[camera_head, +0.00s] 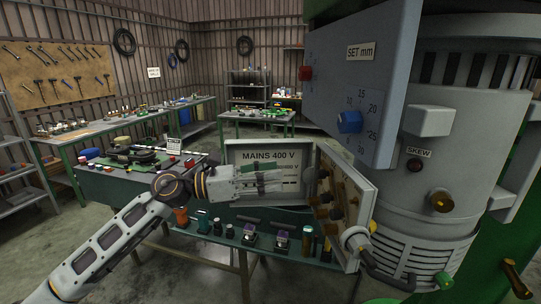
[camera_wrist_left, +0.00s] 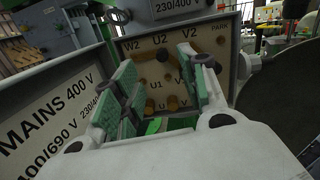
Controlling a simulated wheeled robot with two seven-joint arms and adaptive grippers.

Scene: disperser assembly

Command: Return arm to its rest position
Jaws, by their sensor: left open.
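My left arm comes in from the left in the head view, and its gripper (camera_head: 278,178) is in front of the open lid (camera_head: 270,153) marked MAINS 400 V. In the left wrist view the left gripper (camera_wrist_left: 160,80) is open, its green-padded fingers apart with nothing held between them. Beyond the fingers is the terminal box (camera_wrist_left: 225,25), with a brown board (camera_wrist_left: 150,45) marked W2, U2, V2 and PARK. Brass-coloured studs or links show on the board, partly hidden by the fingers. The lid (camera_wrist_left: 50,110) also shows at the left there. My right gripper is not in view.
The large grey machine (camera_head: 455,135) stands at the right, with a blue-knobbed panel (camera_head: 362,60) close to the terminal box. A green bench (camera_head: 120,185) with several small parts is below and behind my arm. Open floor (camera_head: 60,225) lies at the left.

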